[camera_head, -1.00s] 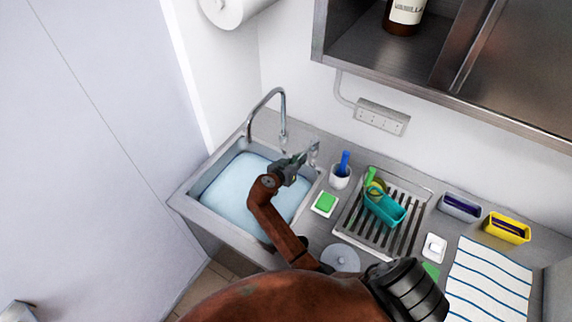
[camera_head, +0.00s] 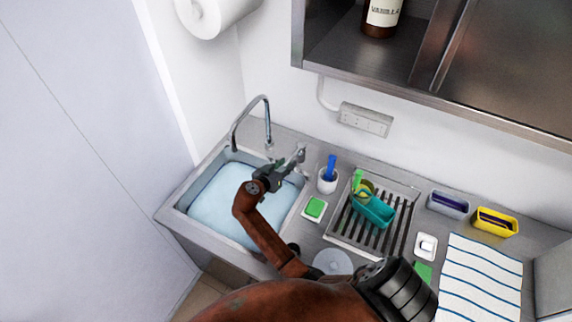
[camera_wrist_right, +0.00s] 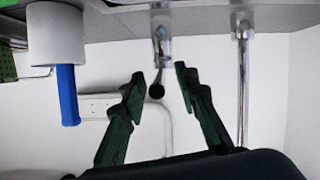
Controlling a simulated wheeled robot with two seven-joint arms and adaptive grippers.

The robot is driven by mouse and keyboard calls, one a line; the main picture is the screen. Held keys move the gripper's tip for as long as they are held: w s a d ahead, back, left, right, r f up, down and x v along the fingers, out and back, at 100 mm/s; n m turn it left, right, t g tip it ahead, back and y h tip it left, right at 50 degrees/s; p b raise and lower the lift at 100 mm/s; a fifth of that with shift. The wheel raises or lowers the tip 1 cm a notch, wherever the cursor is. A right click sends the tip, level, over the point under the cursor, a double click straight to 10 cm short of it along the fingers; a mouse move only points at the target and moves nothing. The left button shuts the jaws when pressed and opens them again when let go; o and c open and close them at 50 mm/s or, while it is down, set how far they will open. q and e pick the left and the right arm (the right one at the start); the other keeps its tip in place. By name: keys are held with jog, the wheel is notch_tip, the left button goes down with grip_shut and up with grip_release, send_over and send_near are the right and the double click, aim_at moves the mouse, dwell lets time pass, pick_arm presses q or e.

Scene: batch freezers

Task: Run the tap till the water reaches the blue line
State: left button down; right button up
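The sink (camera_head: 182,206) at the counter's left end holds pale blue water (camera_head: 222,205). No blue line can be made out. A tall curved metal tap (camera_head: 264,103) stands at its back edge; its upright pipe also shows in the wrist view (camera_wrist_right: 242,95). I cannot tell whether water runs from it. The tap's handle fitting (camera_wrist_right: 160,22), with a dark-tipped lever, stands beside the pipe. My right gripper (camera_wrist_right: 160,76) is open, its dark green fingers on either side of the lever tip with visible gaps. In the head view, my right gripper (camera_head: 281,167) reaches over the sink's back right corner. My left gripper is out of view.
A white cup (camera_head: 327,182) with a blue-handled brush stands close right of my gripper. A green sponge (camera_head: 315,207) and a drying rack (camera_head: 352,238) with a teal container (camera_head: 374,211) lie farther right. A cabinet (camera_head: 420,75) hangs above the counter.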

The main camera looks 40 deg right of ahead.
notch_tip(320, 180, up, 10)
dwell(0.5)
dwell(1.2)
